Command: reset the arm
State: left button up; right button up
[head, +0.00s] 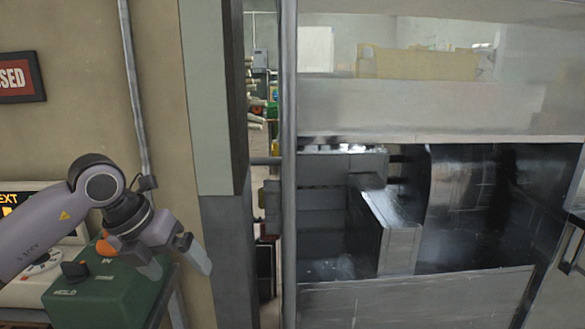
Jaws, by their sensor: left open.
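My left arm comes in from the left edge, and my left gripper (178,268) is at the lower left. Its two grey fingers are apart with nothing between them. It is in front of and partly over a green control box (105,296) with a dark knob and an orange button. I cannot tell whether the fingers touch the box. My right gripper is not in view.
A large metal press (400,295) with an open bay fills the right side. A grey post (217,110) and a vertical pipe (289,200) stand between it and the beige wall (95,110). A red sign (18,77) hangs at the upper left.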

pick_arm(q)
jog(key=s+d+r+n+h+p, duration=0.1)
jog(key=s+d+n+h+p, duration=0.15)
jog(key=s+d+h, duration=0.4)
jog(key=s+d+n+h+p, duration=0.1)
jog(key=s+d+n+h, duration=0.2)
jog(key=d+h, duration=0.7)
jog(key=a+f+n+t+y+p, duration=0.1)
jog(key=a+f+n+t+y, duration=0.5)
jog(key=n, duration=0.5)
jog(key=a+f+n+t+y+p, duration=0.1)
jog(key=a+f+n+t+y, duration=0.45)
jog(key=n+t, duration=0.4)
jog(key=s+a+f+n+g+y, duration=0.2)
jog(key=s+f+n+g+y, duration=0.1)
jog(key=s+f, duration=0.3)
jog(key=s+a+f+n+g+y+p, duration=0.1)
jog(key=s+a+f+n+g+y, duration=0.2)
jog(key=s+f+n+g, duration=0.2)
notch_tip(320, 180, down, 4)
jog(key=shift+s+a+f+n+p, duration=0.15)
jog(key=shift+s+a+n+p, duration=0.2)
jog(key=shift+s, duration=0.75)
